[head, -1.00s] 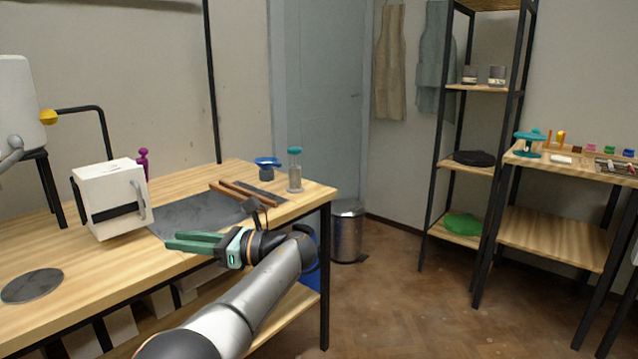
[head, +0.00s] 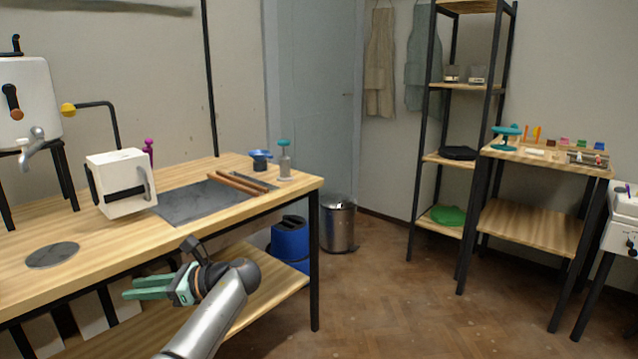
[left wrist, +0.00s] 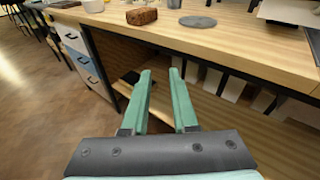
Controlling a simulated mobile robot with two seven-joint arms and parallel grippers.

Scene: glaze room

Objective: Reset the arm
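My left gripper (head: 147,289) has green fingers and points left in the head view, in front of the wooden table's (head: 230,213) front edge and below its top. The left wrist view shows the same gripper (left wrist: 160,82) with its two fingers apart and nothing between them. The table's front edge and lower shelf lie ahead of the fingertips there. My right gripper is in neither view.
A white box-shaped device (head: 122,184), a dark slab (head: 195,205) and a grey disc (head: 52,255) are on the table. A metal bin (head: 338,226) and a blue container (head: 290,240) stand by its right end. Open floor lies right of the table.

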